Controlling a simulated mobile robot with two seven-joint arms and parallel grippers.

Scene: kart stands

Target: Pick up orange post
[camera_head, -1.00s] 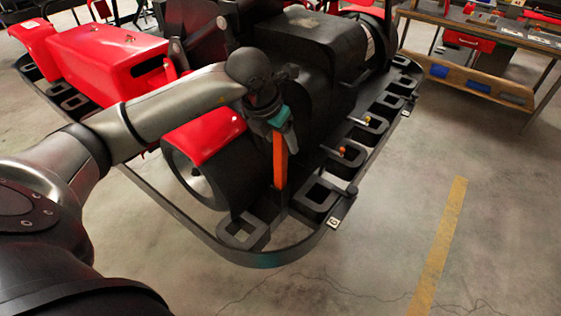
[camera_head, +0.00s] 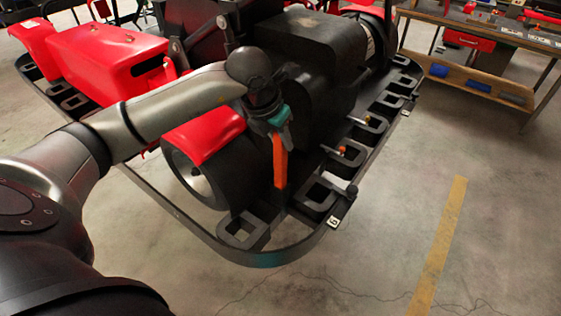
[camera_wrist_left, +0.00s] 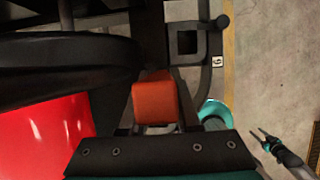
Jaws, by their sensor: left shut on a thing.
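The orange post (camera_head: 280,162) stands upright at the near corner of the black and red kart. Its lower end is at the kart's black frame. My left gripper (camera_head: 277,124) is above it with the jaws at the post's upper part, shut on it. In the left wrist view the orange post's top (camera_wrist_left: 154,97) sits between the two dark fingers of the left gripper (camera_wrist_left: 155,125). A second gripper, likely my right one (camera_wrist_left: 268,140), shows at the right edge of the left wrist view, with its two fingers spread apart.
The kart's wheel (camera_head: 190,172) and red bodywork (camera_head: 112,60) are close to the left arm. The black frame rail (camera_head: 271,256) has several square openings. A workbench (camera_head: 480,45) stands at the back right. The concrete floor at right is clear.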

